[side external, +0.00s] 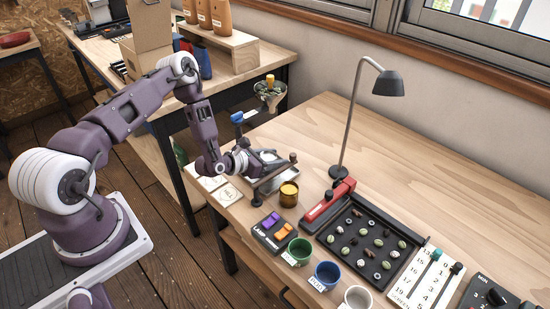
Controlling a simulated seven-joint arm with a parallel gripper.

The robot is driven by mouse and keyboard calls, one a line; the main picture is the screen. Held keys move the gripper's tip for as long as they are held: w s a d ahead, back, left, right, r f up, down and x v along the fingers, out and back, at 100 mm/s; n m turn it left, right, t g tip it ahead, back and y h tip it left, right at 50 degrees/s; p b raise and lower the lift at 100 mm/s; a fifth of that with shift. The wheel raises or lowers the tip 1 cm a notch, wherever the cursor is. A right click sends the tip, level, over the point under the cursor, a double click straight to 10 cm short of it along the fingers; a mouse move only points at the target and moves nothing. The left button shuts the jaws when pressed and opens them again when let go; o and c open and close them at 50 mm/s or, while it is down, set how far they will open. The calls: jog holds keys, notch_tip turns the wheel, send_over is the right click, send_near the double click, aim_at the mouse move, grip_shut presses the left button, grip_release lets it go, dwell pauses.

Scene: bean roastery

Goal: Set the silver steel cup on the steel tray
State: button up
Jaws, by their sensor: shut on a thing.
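My gripper (247,164) is at the left end of the wooden bench, low over the surface and turned sideways. It is shut on a small grey, shiny thing that looks like the silver steel cup, mostly hidden by the gripper itself. A pale grey, flat surface that looks like the steel tray (268,155) shows just right of the gripper, partly covered by dark parts. I cannot tell whether the held thing touches it.
A brown-gold cup (289,194) stands close to the gripper's right. Green (299,251), blue (327,275) and pale (358,298) cups line the front edge. A black bean tray (408,263) and a lamp (388,83) stand further right. The back right of the bench is clear.

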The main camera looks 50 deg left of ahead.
jog(key=shift+f, duration=0.6)
dwell(0.7)
jog(key=o, duration=1.2)
jog(key=shift+v, duration=5.5)
